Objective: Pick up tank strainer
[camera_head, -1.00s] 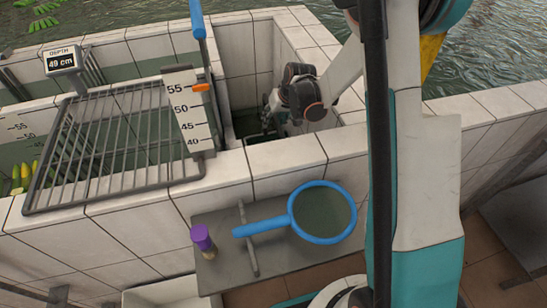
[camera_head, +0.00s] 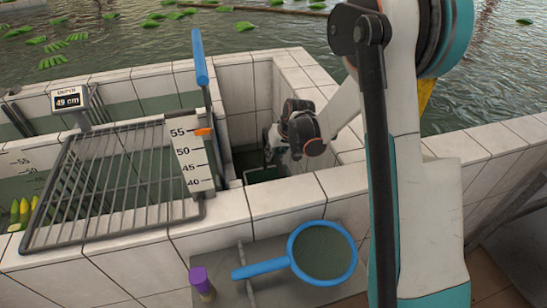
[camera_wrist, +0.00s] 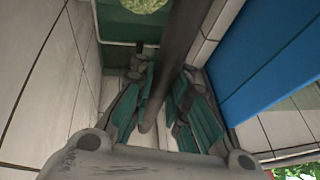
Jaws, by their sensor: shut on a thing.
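My gripper (camera_head: 274,148) reaches down inside a small tiled compartment (camera_head: 246,95) of the tank. In the wrist view my gripper (camera_wrist: 163,72) has its teal-padded fingers on both sides of a dark grey rod (camera_wrist: 180,50). The jaws are shut on this rod, which appears to be the handle of the tank strainer. The rod runs away from the wrist camera toward the compartment's bottom. A round green patch (camera_wrist: 145,5) shows at the top of the wrist view; I cannot tell if it belongs to the strainer. The strainer's lower part is not clear in the head view.
Tiled walls stand close around my gripper. A blue-topped post (camera_head: 199,58) and a depth scale (camera_head: 191,155) rise to the left, beside a metal rack (camera_head: 120,180).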

